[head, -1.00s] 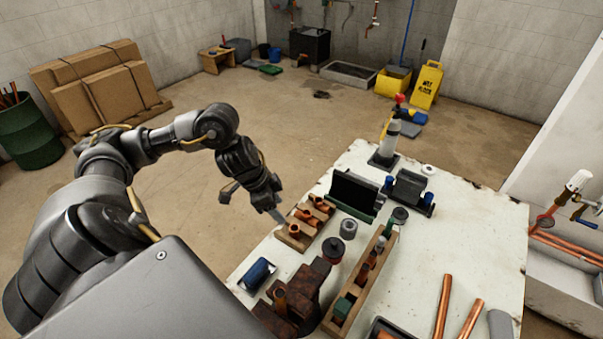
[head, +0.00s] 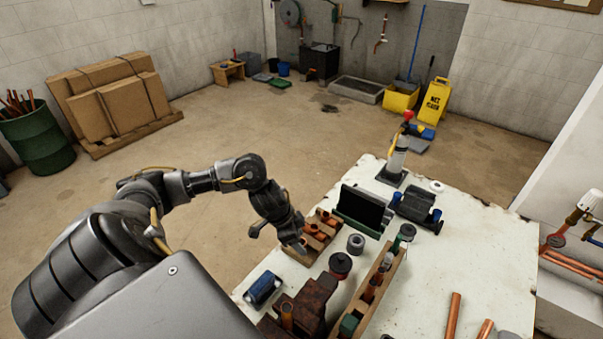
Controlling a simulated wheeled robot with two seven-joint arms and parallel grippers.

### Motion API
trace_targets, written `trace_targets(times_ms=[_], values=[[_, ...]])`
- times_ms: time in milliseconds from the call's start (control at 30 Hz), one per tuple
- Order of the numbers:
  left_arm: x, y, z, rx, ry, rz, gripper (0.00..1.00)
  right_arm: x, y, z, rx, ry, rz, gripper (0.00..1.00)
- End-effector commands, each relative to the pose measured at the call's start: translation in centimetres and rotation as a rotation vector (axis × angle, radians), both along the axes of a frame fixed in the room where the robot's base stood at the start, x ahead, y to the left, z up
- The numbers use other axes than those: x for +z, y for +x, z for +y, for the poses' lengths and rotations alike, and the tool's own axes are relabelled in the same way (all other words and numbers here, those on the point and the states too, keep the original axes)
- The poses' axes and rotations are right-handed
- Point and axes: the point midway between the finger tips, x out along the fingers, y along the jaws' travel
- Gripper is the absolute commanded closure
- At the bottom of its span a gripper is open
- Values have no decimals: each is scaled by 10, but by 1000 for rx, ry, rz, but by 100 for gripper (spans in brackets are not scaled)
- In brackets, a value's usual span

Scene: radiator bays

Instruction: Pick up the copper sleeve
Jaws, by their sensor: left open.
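Several short copper pieces (head: 320,228) sit in a small wooden rack (head: 296,262) at the left edge of the white workbench. Another upright copper piece (head: 287,315) stands at the rusty vise, and more copper pieces (head: 369,290) stand in a long wooden holder. I cannot tell which of these is the copper sleeve. My left gripper (head: 301,248) points down at the left side of the small rack, open and empty. It partly covers the rack, and I cannot tell whether it touches anything. My right gripper is out of view.
The rusty vise (head: 310,300), a blue roll (head: 263,288), a dark round pot (head: 340,265) and a grey ring (head: 355,243) crowd around the rack. A black screen-like panel (head: 364,209) stands behind it.

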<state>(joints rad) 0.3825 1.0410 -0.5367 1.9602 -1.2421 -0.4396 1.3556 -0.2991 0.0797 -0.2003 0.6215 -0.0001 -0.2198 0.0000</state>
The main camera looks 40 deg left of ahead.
Motion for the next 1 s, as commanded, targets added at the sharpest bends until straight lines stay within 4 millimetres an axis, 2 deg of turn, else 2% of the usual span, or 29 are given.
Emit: trace_targets(times_ms=[100,300,667,1000], values=[[-6,2,-2,0,1,1,47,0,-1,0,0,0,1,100],[-7,2,-2,-1,1,1,47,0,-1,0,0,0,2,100],[-6,2,-1,-1,1,1,93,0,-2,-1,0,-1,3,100],[-3,2,-1,-1,1,-1,95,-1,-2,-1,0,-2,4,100]])
